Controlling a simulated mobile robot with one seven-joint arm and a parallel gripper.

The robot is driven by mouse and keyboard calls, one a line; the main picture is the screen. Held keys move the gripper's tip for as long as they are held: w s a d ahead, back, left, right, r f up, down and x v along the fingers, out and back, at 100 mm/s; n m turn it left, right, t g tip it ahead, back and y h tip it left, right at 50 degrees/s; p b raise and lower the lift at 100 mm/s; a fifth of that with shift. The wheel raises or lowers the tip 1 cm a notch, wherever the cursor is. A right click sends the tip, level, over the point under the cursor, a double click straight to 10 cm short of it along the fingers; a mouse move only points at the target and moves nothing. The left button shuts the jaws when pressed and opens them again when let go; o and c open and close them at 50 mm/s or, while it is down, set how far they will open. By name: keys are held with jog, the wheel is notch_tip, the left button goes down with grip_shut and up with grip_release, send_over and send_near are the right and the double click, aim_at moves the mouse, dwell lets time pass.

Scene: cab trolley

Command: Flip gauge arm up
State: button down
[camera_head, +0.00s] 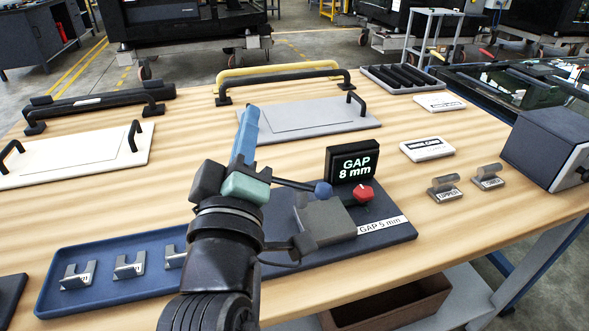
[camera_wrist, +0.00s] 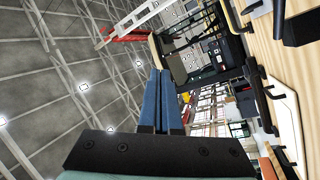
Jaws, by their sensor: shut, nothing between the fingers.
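The gauge (camera_head: 395,231) has a dark blue base labelled "GAP 5 mm", with a grey block (camera_head: 325,222) and a red knob (camera_head: 363,193) on it. Its black display (camera_head: 352,163) reads "GAP 8 mm". A thin black arm with a blue ball end (camera_head: 323,189) lies nearly level beside the grey block; its left end is hidden behind my gripper. My gripper (camera_head: 249,112) is left of the gauge, blue fingers pointing up, shut and empty. The wrist view shows the fingers (camera_wrist: 159,73) together, with no gauge in view.
A blue tray (camera_head: 60,304) with several metal clips lies at the front left. Panels with black handles (camera_head: 318,119) and a yellow bar (camera_head: 275,71) lie behind. Two labelled metal pieces (camera_head: 444,189), cards (camera_head: 427,149) and a dark box (camera_head: 548,146) are at right.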

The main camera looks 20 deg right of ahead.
aim_at(316, 224)
jog(key=s+d+f+n+g+h+p, duration=0.1)
jog(key=s+f+n+g+p, duration=0.1)
jog(key=f+n+p, duration=0.3)
jog(key=s+d+f+n+g+h+p, duration=0.1)
jog(key=s+f+n+g+p, duration=0.1)
jog(key=f+n+p, duration=0.2)
jog(key=s+d+f+n+g+h+p, duration=0.1)
jog(key=s+f+n+g+p, duration=0.1)
jog(key=f+n+p, duration=0.3)
jog(key=shift+s+d+f+n+p, duration=0.15)
jog(key=shift+n+p, duration=0.3)
jog(key=shift+n, duration=0.25)
jog(key=shift+s+d+f+n+p, duration=0.1)
jog(key=shift+s+n+p, duration=0.05)
jog(key=shift+n+p, duration=0.45)
jog(key=shift+s+d+f+n+p, duration=0.15)
jog(key=shift+n+p, duration=0.2)
jog(key=shift+n, duration=0.45)
jog(key=shift+s+f+n, duration=0.45)
jog(key=shift+s+n, duration=0.1)
jog(key=shift+n, duration=0.25)
jog(key=shift+w+d, duration=0.1)
jog(key=x, duration=0.9)
jog(key=shift+w+d+f, duration=0.1)
jog(key=shift+w+d, duration=0.1)
jog(key=shift+d, duration=0.15)
